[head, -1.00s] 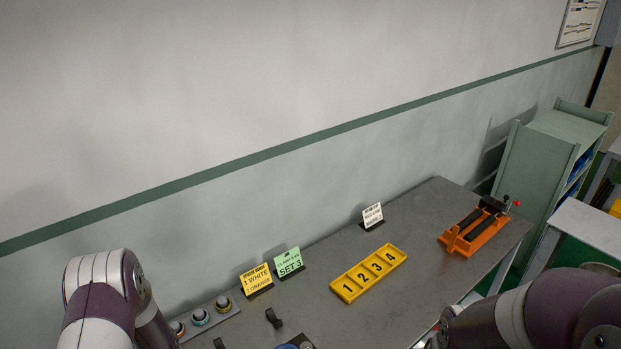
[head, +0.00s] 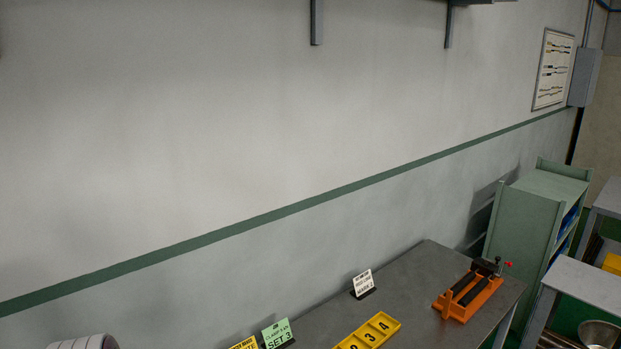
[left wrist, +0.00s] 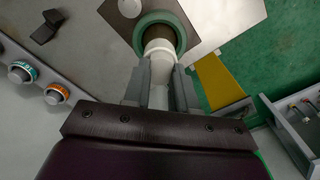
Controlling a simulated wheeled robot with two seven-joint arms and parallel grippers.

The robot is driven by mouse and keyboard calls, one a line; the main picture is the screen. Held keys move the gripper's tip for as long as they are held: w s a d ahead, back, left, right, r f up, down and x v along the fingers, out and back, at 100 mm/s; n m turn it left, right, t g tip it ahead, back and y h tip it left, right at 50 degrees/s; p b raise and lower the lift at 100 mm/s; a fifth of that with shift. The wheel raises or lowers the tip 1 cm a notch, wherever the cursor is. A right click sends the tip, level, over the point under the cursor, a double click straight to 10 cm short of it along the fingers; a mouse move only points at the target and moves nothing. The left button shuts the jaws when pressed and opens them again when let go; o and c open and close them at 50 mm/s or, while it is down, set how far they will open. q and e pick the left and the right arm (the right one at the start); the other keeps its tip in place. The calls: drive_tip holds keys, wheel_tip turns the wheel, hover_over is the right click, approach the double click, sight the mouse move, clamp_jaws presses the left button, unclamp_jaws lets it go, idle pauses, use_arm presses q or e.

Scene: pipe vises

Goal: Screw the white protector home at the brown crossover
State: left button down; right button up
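In the left wrist view the white protector (left wrist: 159,48) is a pale cylinder standing against the brown crossover (left wrist: 160,32), which shows inside a green ring (left wrist: 143,23). The two look in line and touching; how far the thread is engaged cannot be seen. My left gripper (left wrist: 160,82) has one grey finger on each side of the white protector and is shut on it. In the head view only a bit of my left arm shows at the lower left. My right gripper is in neither view.
On the grey bench (head: 405,290) are a yellow numbered tray (head: 370,332), an orange cradle (head: 468,292), a white sign (head: 363,283) and a green sign (head: 278,333). A green shelf (head: 535,225) stands beyond. Teal (left wrist: 20,72) and orange (left wrist: 57,93) ringed parts sit left in the wrist view.

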use_arm(q)
drive_tip(key=m, duration=1.3)
drive_tip(key=shift+m, duration=0.4)
drive_tip(key=shift+s+f+m, duration=0.1)
drive_tip(key=shift+m, duration=0.2)
drive_tip(key=shift+m, duration=1)
drive_tip(key=c, duration=1.5)
unclamp_jaws()
drive_tip(key=shift+m, duration=1)
clamp_jaws()
